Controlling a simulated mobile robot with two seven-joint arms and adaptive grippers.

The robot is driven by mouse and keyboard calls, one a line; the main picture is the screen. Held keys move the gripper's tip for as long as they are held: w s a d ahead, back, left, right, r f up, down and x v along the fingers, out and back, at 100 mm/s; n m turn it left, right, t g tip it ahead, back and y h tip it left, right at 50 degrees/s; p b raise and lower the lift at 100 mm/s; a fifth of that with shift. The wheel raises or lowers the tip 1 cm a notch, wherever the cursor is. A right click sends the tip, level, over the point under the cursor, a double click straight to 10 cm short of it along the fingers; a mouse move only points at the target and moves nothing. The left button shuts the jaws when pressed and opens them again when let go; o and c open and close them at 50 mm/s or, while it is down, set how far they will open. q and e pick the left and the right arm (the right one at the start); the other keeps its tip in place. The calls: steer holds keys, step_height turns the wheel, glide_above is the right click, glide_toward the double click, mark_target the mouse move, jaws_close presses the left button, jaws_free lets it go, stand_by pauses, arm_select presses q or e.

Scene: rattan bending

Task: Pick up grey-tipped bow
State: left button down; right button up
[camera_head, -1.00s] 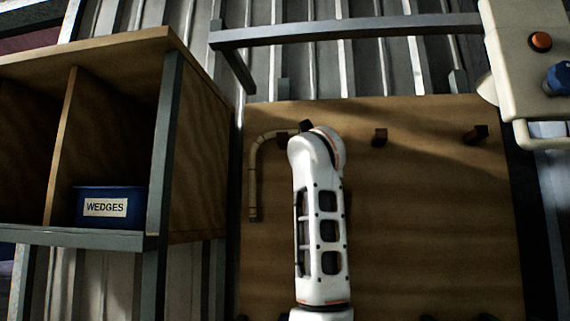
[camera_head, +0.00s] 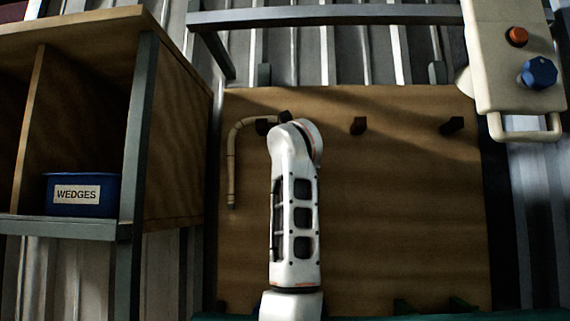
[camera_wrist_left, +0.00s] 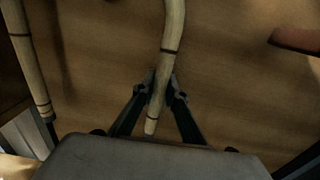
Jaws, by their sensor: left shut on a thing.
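A pale rattan bow (camera_head: 231,165) with dark bands hangs at the upper left of the wooden board (camera_head: 400,210). Its bend is at the top and one leg points down; my arm hides its right part. My left gripper (camera_head: 264,126) is at the top of the white arm, mostly hidden by it. In the left wrist view its two fingers (camera_wrist_left: 160,95) are closed around one rattan leg of the bow (camera_wrist_left: 170,45), near that leg's lower end. The other leg (camera_wrist_left: 28,65) shows at left, ending in a dark tip. My right gripper is not in view.
Dark pegs (camera_head: 358,125) stick out of the board to the right, with bare board below. A wooden shelf unit (camera_head: 180,140) with a blue WEDGES bin (camera_head: 82,195) stands at left. A cream control box (camera_head: 515,60) with a handle is at upper right.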

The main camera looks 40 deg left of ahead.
arm_select(q)
steer(key=r, duration=1.1)
steer(key=shift+s+d+r, duration=0.1)
steer(key=shift+s+r, duration=0.1)
steer(key=shift+r, duration=0.05)
steer(key=b+v, duration=0.6)
steer(key=v, duration=1.3)
steer(key=shift+s, duration=0.35)
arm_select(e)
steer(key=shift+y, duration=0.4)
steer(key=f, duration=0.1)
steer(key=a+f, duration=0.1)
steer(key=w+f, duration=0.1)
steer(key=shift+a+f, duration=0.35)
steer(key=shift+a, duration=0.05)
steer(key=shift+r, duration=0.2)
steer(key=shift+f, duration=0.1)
